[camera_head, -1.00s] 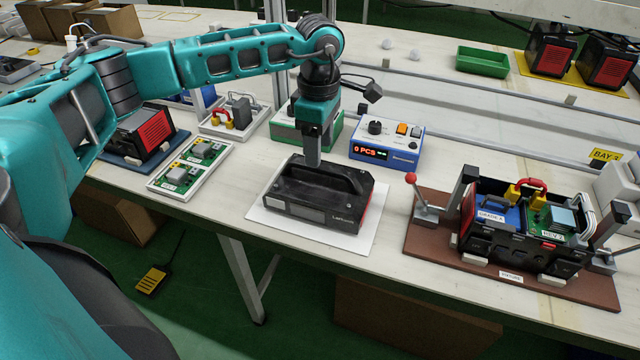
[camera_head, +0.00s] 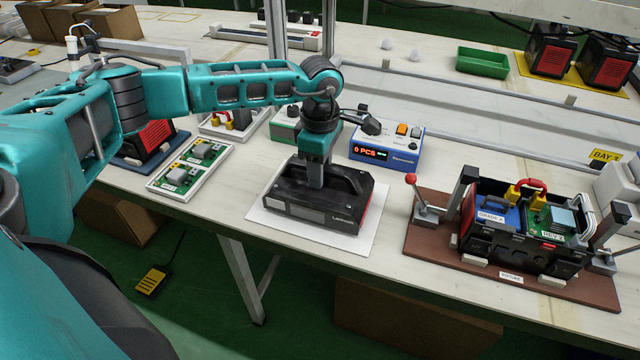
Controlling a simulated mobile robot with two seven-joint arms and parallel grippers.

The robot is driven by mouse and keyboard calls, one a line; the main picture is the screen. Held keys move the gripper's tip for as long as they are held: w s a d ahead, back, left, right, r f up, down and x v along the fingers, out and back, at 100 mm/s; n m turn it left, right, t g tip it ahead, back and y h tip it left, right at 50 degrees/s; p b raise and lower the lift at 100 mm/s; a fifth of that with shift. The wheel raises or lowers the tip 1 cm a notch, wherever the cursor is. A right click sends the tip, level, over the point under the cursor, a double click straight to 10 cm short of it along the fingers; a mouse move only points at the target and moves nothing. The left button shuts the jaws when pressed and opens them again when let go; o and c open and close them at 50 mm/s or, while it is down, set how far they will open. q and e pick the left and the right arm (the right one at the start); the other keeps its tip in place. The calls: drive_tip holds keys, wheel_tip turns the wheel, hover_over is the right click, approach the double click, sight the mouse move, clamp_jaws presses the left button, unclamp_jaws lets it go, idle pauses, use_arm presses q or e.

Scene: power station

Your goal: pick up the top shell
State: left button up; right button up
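The top shell (camera_head: 345,211) is a black housing with a carry handle and a red end. It lies on a white mat (camera_head: 268,220) near the front edge of the bench. My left gripper (camera_head: 316,182) points straight down at the shell's handle, its fingers at the handle's left part. The fingertips are hidden by the handle and the gripper's own body, so I cannot see whether they are closed on it. The shell rests on the mat. My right gripper is not in view.
An open lower case with a blue battery and green board sits in a brown fixture (camera_head: 425,247) with clamps at right. A blue counter box (camera_head: 387,148) stands behind the shell. A tray of green boards (camera_head: 190,166) lies left. Bare bench separates mat and fixture.

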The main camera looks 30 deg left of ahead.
use_arm(q)
clamp_jaws()
drive_tip(key=shift+r, duration=0.1)
idle(0.3)
